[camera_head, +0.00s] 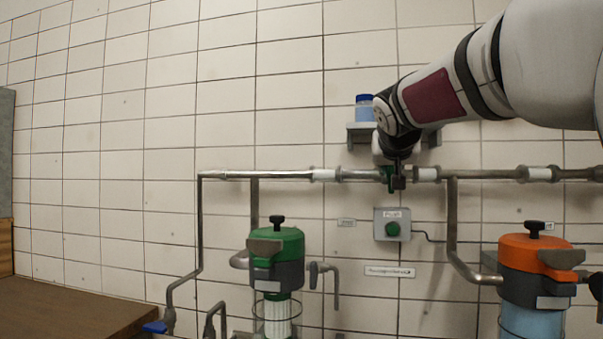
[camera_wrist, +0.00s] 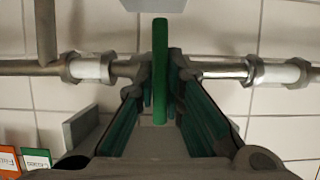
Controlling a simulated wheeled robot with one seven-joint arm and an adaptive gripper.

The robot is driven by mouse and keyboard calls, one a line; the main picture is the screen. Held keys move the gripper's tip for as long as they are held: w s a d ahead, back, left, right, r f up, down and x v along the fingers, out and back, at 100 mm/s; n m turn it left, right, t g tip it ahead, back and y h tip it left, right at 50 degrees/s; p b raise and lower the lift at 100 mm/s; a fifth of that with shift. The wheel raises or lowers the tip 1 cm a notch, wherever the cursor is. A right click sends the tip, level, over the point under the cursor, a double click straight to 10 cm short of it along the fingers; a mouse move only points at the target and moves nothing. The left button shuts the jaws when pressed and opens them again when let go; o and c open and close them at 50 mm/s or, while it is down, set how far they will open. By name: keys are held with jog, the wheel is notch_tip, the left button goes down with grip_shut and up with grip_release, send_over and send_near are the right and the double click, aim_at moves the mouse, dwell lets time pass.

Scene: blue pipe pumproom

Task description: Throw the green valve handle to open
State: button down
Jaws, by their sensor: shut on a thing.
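In the head view my gripper (camera_head: 393,182) is at the horizontal pipe (camera_head: 355,175), and only a little of the green handle (camera_head: 386,178) shows beside the dark fingers. The handle's pivot is hidden by my gripper.
A small shelf (camera_head: 361,137) with a blue-capped jar (camera_head: 364,108) is just above the pipe. A grey push-button box (camera_head: 392,224) is below my gripper. A green-topped filter (camera_head: 277,245) stands lower left and an orange-topped one (camera_head: 535,256) lower right.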

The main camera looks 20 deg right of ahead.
jog(key=n+b, duration=0.1)
jog(key=n+g+h+b, duration=0.1)
jog(key=b, duration=0.1)
jog(key=shift+w+a+f+n+h, duration=0.15)
jog(key=shift+n+h, duration=0.15)
jog(key=shift+w+a+f+n+h+b, duration=0.1)
jog(key=shift+n+h+b, duration=0.85)
jog(key=shift+n+b, duration=0.7)
jog(key=shift+s+a+f+n+h+b, duration=0.15)
jog(key=shift+n+h+b, duration=0.85)
jog(key=shift+n+b, duration=0.7)
jog(key=shift+w+d+f+n+h+b, duration=0.15)
jog(key=shift+n+h+b, duration=1)
jog(key=shift+n, duration=0.8)
jog(key=shift+a+r+n+b, duration=0.1)
jog(key=shift+n+b, duration=0.2)
jog(key=c, duration=1.7)
grip_release()
